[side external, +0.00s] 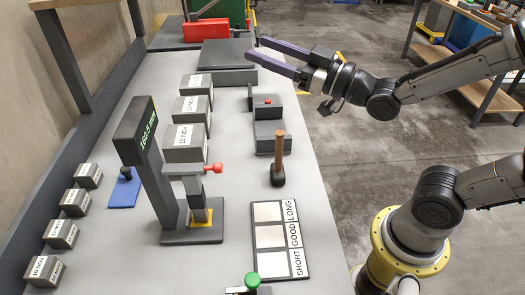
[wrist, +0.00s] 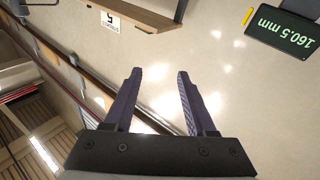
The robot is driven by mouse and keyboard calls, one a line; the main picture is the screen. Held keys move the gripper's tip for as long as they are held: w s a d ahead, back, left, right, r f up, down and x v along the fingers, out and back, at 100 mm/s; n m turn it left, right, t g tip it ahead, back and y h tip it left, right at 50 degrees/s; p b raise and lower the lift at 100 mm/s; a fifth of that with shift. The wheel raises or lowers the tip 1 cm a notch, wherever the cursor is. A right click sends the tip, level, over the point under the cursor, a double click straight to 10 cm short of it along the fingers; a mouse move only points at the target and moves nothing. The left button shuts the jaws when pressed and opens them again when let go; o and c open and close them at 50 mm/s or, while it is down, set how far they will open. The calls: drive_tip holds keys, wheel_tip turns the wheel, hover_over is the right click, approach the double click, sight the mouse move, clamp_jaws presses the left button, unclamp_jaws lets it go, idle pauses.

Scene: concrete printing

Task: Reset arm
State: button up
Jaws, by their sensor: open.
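My gripper (side external: 256,48) is open and empty, raised near the far right part of the grey table (side external: 225,270). Its two purple fingers stand apart with nothing between them in the wrist view (wrist: 159,74). A dark measuring stand (side external: 147,140) on the table has a display reading 160.5 mm, and the display (wrist: 283,27) also shows in the wrist view. A small piece with a yellow base (side external: 200,216) stands on its foot, under a red-tipped part (side external: 213,169). A board (side external: 270,240) marked LONG, GOOD and SHORT lies at the right, its panels bare.
Three grey dated blocks (side external: 184,145) stand in a row behind the stand. Several smaller blocks (side external: 60,234) line the left edge. A wooden-handled mallet (side external: 279,155) stands upright near the right edge. A red box (side external: 205,33) is at the back.

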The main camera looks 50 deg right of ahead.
drive_tip(key=s+d+m+g+h, duration=0.3)
drive_tip(key=s+d+g+h, duration=0.1)
drive_tip(key=s+d+g, duration=0.15)
drive_tip(key=s+f+m+g, duration=0.1)
drive_tip(key=s+f+g, duration=0.7)
drive_tip(key=s+f, duration=0.3)
drive_tip(key=s, duration=0.3)
drive_tip(key=shift+s+d+f, duration=0.2)
drive_tip(key=shift+d+f, duration=0.05)
drive_tip(key=shift+d, duration=0.15)
